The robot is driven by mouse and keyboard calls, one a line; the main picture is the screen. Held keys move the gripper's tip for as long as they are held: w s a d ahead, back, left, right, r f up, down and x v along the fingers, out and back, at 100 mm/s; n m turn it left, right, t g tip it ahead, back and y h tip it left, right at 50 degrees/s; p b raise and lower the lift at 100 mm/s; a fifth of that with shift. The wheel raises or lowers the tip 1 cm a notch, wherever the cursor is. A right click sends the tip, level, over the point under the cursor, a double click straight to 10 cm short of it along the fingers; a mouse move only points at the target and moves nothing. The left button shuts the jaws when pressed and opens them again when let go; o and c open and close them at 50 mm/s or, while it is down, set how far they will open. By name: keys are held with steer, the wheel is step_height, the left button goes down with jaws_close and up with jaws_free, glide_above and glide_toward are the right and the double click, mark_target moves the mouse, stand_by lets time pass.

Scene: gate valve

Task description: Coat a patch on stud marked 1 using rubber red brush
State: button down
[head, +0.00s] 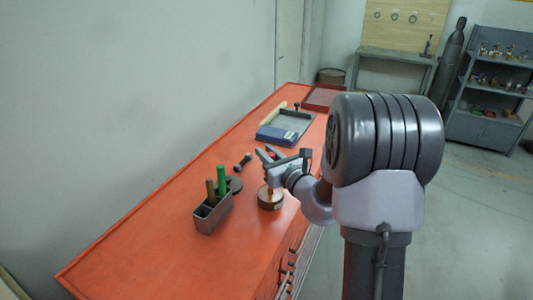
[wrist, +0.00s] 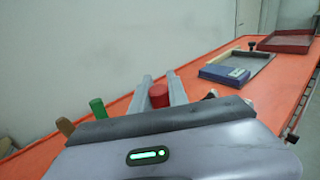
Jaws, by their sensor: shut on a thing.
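My gripper (head: 266,153) is above the orange bench, close to a round tin (head: 270,200). In the wrist view its two fingers (wrist: 162,88) are shut on a red rubber handle (wrist: 159,96), whose top end shows between them. The brush's lower end is hidden in the wrist view; a narrow brownish piece shows at the tin below the gripper, but I cannot tell if it is the brush. A dark stud-like piece (head: 243,161) lies on the bench, left of the gripper. Its mark cannot be read.
A grey holder (head: 212,214) with a green handle (head: 221,180) and a brown handle (head: 210,191) stands left of the tin. A dark disc is beside it. A blue box (head: 277,136), a grey tray and a red tray (head: 324,97) lie farther back. The near-left bench is clear.

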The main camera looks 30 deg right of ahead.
steer(key=shift+f, duration=0.1)
step_height(320, 180, up, 7)
steer(key=p, duration=0.5)
steer(key=shift+p, duration=0.4)
stand_by(0.4)
